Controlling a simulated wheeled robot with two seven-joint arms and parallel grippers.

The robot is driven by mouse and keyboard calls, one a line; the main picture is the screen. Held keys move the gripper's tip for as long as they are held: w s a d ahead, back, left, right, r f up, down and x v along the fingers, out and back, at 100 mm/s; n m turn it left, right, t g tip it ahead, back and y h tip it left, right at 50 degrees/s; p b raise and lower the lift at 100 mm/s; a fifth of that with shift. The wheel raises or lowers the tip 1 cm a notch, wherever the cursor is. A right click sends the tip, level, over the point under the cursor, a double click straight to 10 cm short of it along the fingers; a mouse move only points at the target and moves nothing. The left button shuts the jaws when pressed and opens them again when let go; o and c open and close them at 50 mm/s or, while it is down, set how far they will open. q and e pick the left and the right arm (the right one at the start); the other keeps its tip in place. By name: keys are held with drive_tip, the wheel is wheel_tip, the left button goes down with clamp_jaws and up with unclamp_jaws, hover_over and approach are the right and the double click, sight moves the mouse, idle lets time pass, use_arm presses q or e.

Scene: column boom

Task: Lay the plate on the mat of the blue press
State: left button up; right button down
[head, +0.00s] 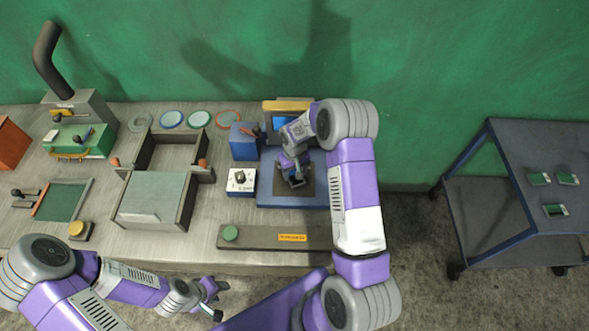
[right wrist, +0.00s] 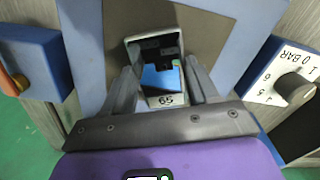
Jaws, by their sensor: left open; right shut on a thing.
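The blue press (head: 264,194) stands at the right end of the bench, with a dark mat (head: 309,190) on its bed. My right gripper (head: 295,178) reaches down over the mat. In the right wrist view my right gripper (right wrist: 163,85) is shut on a small shiny metal plate (right wrist: 160,101), which bears a marking and mirrors blue and dark shapes. The brownish mat (right wrist: 205,35) shows behind the plate. I cannot tell whether the plate touches it. My left gripper (head: 212,297) is open and empty, low in front of the bench.
A white dial box (head: 241,181) and a blue box with a red lever (head: 245,141) stand just left of the press. A long grey bar with a green button (head: 230,234) lies in front. A blue trolley (head: 545,143) stands apart at right.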

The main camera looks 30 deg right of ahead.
drive_tip(key=shift+f, duration=0.5)
drive_tip(key=shift+f+b, duration=0.2)
drive_tip(key=shift+b, duration=0.15)
drive_tip(key=shift+c, duration=1)
unclamp_jaws()
wheel_tip(320, 180, up, 8)
drive_tip(key=shift+f, duration=0.2)
